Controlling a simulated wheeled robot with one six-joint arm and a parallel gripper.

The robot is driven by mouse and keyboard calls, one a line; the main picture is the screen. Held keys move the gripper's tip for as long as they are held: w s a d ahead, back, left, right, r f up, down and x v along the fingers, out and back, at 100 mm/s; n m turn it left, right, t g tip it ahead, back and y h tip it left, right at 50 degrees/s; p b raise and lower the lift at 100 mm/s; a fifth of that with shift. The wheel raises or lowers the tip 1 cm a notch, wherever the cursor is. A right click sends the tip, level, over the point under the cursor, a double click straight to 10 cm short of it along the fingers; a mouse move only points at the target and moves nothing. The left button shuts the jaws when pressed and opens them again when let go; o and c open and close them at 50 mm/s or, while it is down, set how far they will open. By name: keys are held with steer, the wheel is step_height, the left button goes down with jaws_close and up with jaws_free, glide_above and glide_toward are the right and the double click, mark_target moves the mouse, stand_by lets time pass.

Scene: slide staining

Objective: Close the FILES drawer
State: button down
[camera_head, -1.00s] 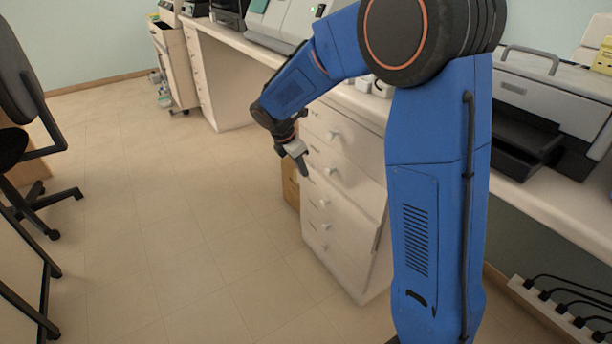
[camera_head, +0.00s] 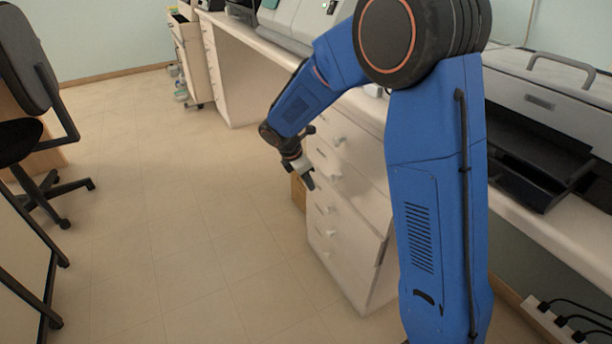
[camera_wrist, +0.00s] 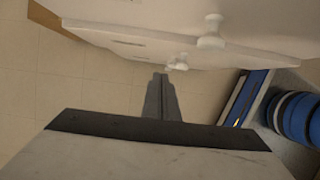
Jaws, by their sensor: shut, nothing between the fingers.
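A white drawer unit (camera_head: 347,262) stands under the counter, with several drawers and white knobs. No label is readable, so I cannot tell which drawer is FILES. A dark gap shows along the right edge of a lower front (camera_head: 381,250), which seems to stand slightly out. My gripper (camera_head: 309,184) is shut and empty, pointing down just left of the drawer fronts. Contact is not visible.
The counter (camera_head: 545,222) runs above the drawer unit and carries a printer (camera_head: 545,120). An office chair (camera_head: 35,110) stands at the left. The tiled floor (camera_head: 190,220) left of the drawers is clear.

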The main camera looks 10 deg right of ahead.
mark_target(328, 185)
steer(key=shift+w+d+f, duration=0.3)
steer(key=shift+d+f, duration=0.25)
steer(key=shift+d, duration=0.3)
steer(key=shift+w+d+f, duration=0.25)
steer(key=shift+d+f, duration=0.25)
steer(key=shift+d, duration=0.3)
steer(key=shift+w+d+f, duration=0.3)
steer(key=shift+d+f, duration=0.25)
steer(key=shift+d, duration=0.3)
steer(key=shift+d, duration=0.1)
steer(key=shift+w+d, duration=0.2)
steer(key=shift+d, duration=0.45)
steer(key=shift+w+d+r, duration=0.1)
steer(key=shift+d, duration=0.05)
